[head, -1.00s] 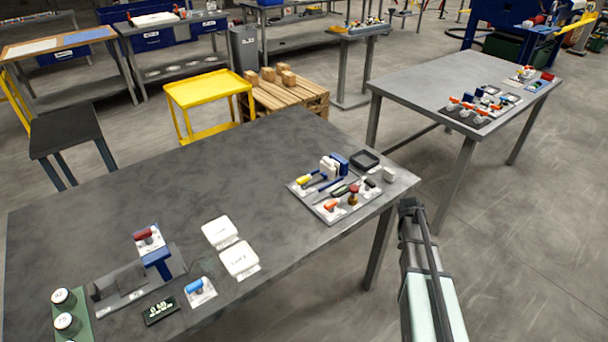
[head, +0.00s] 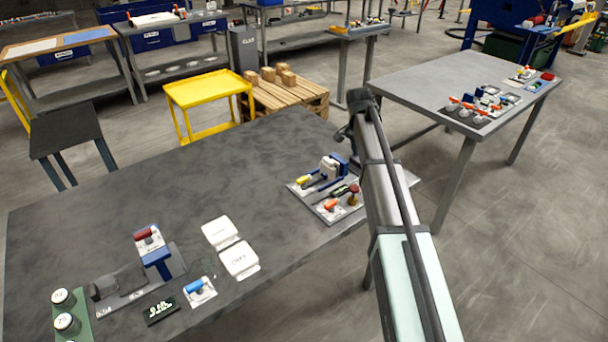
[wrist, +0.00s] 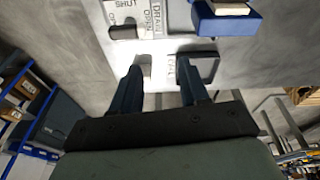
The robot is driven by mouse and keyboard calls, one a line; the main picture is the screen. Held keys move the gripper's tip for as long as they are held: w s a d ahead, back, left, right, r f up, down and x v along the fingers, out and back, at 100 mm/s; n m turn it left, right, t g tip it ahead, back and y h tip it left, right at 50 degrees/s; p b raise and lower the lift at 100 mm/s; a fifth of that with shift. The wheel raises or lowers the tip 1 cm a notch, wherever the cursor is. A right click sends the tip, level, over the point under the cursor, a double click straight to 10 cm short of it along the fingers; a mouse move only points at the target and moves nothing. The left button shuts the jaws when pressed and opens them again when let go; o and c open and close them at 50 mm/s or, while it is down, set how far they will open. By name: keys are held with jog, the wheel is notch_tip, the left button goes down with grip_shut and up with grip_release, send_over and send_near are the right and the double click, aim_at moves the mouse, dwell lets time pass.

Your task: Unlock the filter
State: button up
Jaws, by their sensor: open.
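The filter press (head: 328,167), with white plates and a blue block, stands on a pale board (head: 318,208) at the right end of the near table. Its yellow-handled part (head: 304,180), orange handle (head: 331,204) and red knob (head: 354,188) show beside it. In the head view my arm hides the board's right side. I cannot tell which part is the lock.
A dark square tray (wrist: 208,66) lies near the right fingertip. Two white labelled pads (head: 222,233), a small press (head: 156,258) and a blue-handled switch (head: 200,290) stand farther left. The table's middle (head: 150,190) is clear. Another table (head: 420,80) stands behind right.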

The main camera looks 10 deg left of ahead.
notch_tip(320, 180, up, 7)
jog(key=m+g+y, duration=0.1)
jog(key=g+y, duration=0.1)
send_over(304, 178)
notch_tip(304, 178, down, 14)
jog(key=shift+w+r, duration=0.1)
grip_shut()
dwell(0.4)
